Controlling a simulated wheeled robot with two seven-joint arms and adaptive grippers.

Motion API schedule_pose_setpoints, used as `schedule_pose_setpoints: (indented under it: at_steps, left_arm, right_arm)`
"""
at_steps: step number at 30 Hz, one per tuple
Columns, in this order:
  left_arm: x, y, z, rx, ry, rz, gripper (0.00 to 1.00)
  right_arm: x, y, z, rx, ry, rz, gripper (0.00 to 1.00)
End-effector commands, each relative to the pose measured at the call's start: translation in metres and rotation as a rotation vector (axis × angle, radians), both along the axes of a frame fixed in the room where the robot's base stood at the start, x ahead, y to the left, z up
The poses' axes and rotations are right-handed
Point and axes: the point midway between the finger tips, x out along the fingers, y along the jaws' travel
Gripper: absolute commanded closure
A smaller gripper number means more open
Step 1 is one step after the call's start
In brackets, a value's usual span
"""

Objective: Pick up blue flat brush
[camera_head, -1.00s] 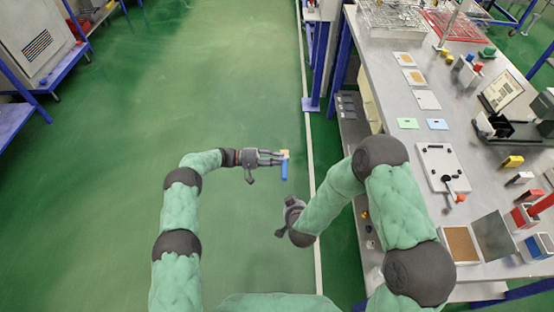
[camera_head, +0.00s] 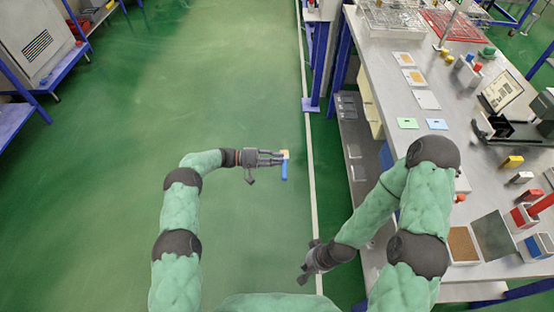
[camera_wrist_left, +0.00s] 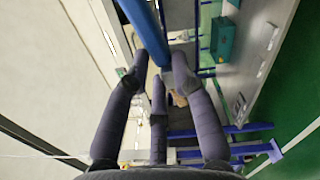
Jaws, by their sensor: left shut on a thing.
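The blue flat brush (camera_head: 284,172) is in my left gripper (camera_head: 279,158), held out over the open green floor. Its blue handle hangs below the fingertips and a pale yellowish end shows above them. In the left wrist view the blue handle (camera_wrist_left: 147,32) runs between the dark fingers of the left gripper (camera_wrist_left: 158,72), which are shut on it. My right gripper (camera_head: 305,274) is lower in the head view, over the floor near the white line, away from the brush. Its fingers are too small and dark to tell whether they are open.
A long grey workbench (camera_head: 395,80) stands on the right with plates, coloured blocks and trays on it. A yellow block (camera_head: 512,162) lies near its middle. A blue-legged shelf (camera_head: 70,72) stands at the far left. The green floor (camera_head: 120,160) between is clear.

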Motion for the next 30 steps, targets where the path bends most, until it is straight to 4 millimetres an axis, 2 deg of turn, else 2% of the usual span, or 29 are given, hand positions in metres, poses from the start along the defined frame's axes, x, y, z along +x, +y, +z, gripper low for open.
schedule_pose_setpoints:
  at_steps: [5,9,11,17,30]
  left_arm:
    - [0.0,0.0,0.003,0.0,-0.001,0.0,1.0]
    - [0.001,0.0,0.017,0.0,-0.002,0.0,1.0]
    - [-0.008,0.001,0.015,-0.001,0.005,-0.001,1.0]
    - [-0.044,0.001,0.017,-0.002,0.006,0.0,1.0]
    - [-0.138,0.001,0.015,-0.001,0.004,0.0,1.0]
  right_arm:
    - [0.001,0.0,0.001,0.0,-0.002,0.0,1.0]
    - [0.001,0.0,0.01,0.0,-0.002,0.0,1.0]
    - [0.001,0.0,0.014,-0.001,-0.003,0.0,1.0]
    - [0.001,0.0,0.032,-0.001,-0.003,0.0,1.0]
    - [0.001,0.0,0.063,-0.001,-0.003,0.0,1.0]
